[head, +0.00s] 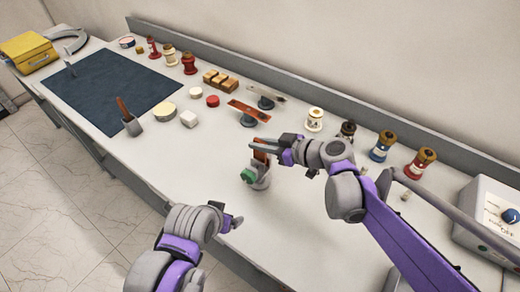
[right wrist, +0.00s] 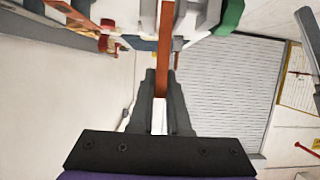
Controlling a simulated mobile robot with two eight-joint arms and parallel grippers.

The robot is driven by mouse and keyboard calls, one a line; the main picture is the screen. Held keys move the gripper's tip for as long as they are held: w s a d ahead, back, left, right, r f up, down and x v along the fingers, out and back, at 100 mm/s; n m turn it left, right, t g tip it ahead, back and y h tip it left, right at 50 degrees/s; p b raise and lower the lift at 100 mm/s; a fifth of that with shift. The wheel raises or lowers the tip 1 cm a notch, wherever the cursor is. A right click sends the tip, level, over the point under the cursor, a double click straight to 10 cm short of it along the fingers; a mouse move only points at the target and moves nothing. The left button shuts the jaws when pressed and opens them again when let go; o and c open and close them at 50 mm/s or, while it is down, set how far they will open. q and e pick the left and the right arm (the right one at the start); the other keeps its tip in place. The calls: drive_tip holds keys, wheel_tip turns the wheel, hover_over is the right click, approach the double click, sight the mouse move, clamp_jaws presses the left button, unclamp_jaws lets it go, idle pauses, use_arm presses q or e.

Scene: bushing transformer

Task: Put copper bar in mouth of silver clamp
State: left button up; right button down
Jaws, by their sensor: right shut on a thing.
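The silver clamp (head: 260,183) stands on the bench near the middle of the head view, with a green knob (head: 248,175) on its left side. My right gripper (head: 262,146) is just above it, shut on the copper bar (head: 260,155). In the right wrist view the bar (right wrist: 166,45) runs straight out from between my fingers (right wrist: 160,95). Its far part lies between grey clamp parts (right wrist: 203,14) at the top edge. I cannot tell how deep it sits in the mouth. My left gripper (head: 234,221) is empty at the bench's front edge; its opening is unclear.
A dark mat (head: 110,88) covers the bench's left end. A white power unit (head: 490,215) is at the right.

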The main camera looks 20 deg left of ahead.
drive_tip(key=shift+f, duration=1.2)
drive_tip(key=shift+f, duration=0.15)
drive_tip(key=c, duration=0.9)
unclamp_jaws()
